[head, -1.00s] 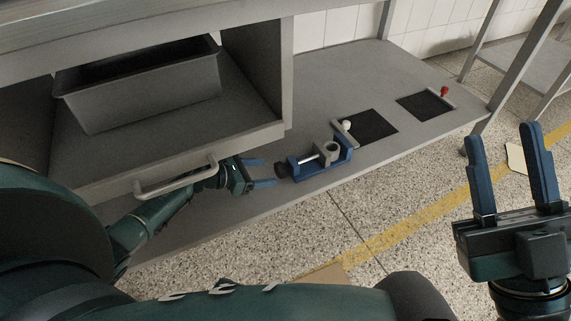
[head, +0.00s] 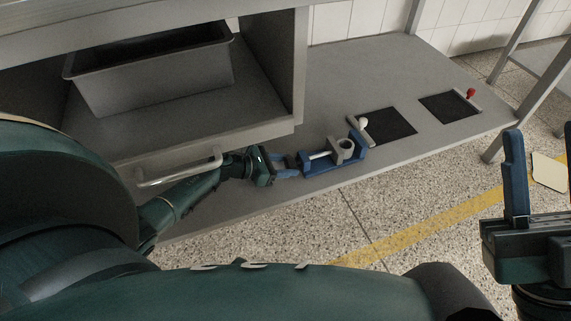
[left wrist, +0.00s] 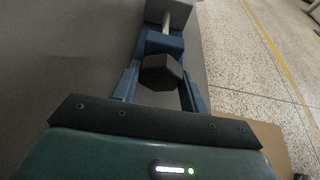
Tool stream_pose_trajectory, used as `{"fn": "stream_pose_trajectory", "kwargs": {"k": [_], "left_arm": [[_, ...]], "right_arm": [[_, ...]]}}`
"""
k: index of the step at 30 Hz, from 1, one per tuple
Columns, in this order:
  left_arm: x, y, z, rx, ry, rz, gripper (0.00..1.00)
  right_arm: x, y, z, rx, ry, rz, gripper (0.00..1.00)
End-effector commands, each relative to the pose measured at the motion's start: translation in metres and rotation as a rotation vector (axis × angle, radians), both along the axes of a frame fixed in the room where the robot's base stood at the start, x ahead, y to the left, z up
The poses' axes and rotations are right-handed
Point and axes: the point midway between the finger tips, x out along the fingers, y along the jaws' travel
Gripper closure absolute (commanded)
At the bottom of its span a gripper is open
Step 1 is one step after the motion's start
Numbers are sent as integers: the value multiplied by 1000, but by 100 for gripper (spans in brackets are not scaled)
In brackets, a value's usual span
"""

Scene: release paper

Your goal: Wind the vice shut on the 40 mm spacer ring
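The blue vice (head: 335,166) lies on the low grey shelf, its dark knob facing my left gripper. The grey spacer ring (head: 345,146), with a dark hole in its top, sits at the vice's jaws; whether both jaws touch it I cannot tell. A pale screw rod (head: 320,155) runs towards the knob. In the left wrist view, the dark faceted knob (left wrist: 161,72) is between the fingers of my left gripper (left wrist: 160,82), with hardly any gap showing. My left gripper (head: 288,166) reaches the knob end in the head view too. My right gripper (head: 541,178) is open and empty.
A grey bin (head: 155,75) stands in the compartment above a bar handle (head: 180,170), close to my left forearm. Two dark pads (head: 388,128) (head: 449,106) lie right of the vice, with a white knob (head: 363,122) and a red knob (head: 471,92) beside them.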

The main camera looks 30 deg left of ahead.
Motion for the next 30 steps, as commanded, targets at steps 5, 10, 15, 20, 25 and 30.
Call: {"fn": "stream_pose_trajectory", "kwargs": {"k": [5, 10, 15, 20, 25, 30], "left_arm": [[0, 0, 0, 0, 0, -1, 72], [0, 0, 0, 1, -1, -2, 80], [0, -1, 0, 20, -17, -2, 80], [-1, -1, 0, 72, -62, -3, 80], [-1, -2, 0, 163, -139, -2, 80], [-1, -2, 0, 261, -222, 0, 80]], "right_arm": [[0, 0, 0, -1, 1, 0, 64], [0, 0, 0, -1, 1, 1, 64], [0, 0, -1, -1, 2, 1, 64], [0, 0, -1, -1, 2, 1, 64], [0, 0, -1, -1, 2, 1, 64], [0, 0, -1, -1, 3, 0, 64]]}}
